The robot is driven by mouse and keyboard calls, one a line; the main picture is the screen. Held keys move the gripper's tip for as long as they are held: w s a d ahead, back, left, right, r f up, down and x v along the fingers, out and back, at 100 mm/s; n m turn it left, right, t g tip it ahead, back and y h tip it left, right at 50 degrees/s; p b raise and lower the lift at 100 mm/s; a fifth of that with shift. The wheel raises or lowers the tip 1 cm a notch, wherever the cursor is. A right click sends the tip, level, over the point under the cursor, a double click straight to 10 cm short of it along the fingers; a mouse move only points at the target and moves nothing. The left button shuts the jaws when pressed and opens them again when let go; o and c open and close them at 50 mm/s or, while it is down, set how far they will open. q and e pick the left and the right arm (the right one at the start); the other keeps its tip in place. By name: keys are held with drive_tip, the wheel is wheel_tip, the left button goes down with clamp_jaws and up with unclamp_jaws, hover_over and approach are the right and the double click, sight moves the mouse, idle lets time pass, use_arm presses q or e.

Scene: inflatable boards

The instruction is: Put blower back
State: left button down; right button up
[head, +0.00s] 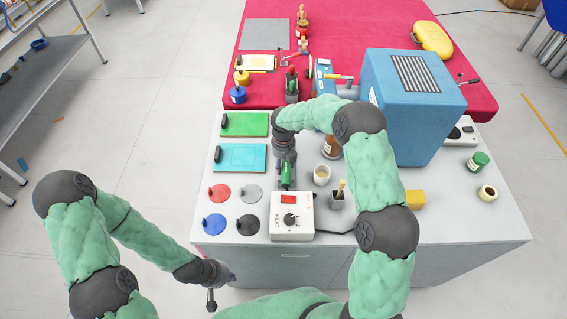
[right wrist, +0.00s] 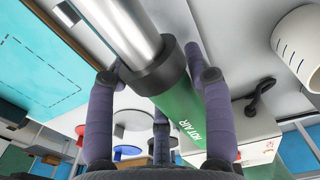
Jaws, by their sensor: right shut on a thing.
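The blower, a green hot-air tool marked HOT AIR with a black collar and a silver barrel, shows in the head view (head: 286,173) and in the right wrist view (right wrist: 172,112). My right gripper (right wrist: 160,76) has its purple-grey fingers on either side of the blower at the collar, shut on it. The white control box (head: 292,222) marked HEAT, with a red switch and a black knob, stands in front of the blower; it also shows in the right wrist view (right wrist: 250,130). My left gripper (head: 212,288) hangs empty off the table's front left edge; its finger gap is unclear.
Green (head: 243,124) and turquoise (head: 240,157) boards and several coloured discs lie left of the blower. A cream cup (head: 322,175) and a grey brush pot (head: 337,201) stand right. A large blue box (head: 413,105) stands behind them.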

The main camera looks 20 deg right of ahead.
idle(0.3)
drive_tip(key=o, duration=1.7)
drive_tip(key=shift+c, duration=0.2)
drive_tip(key=shift+r+p, duration=2.25)
drive_tip(key=shift+r, duration=0.75)
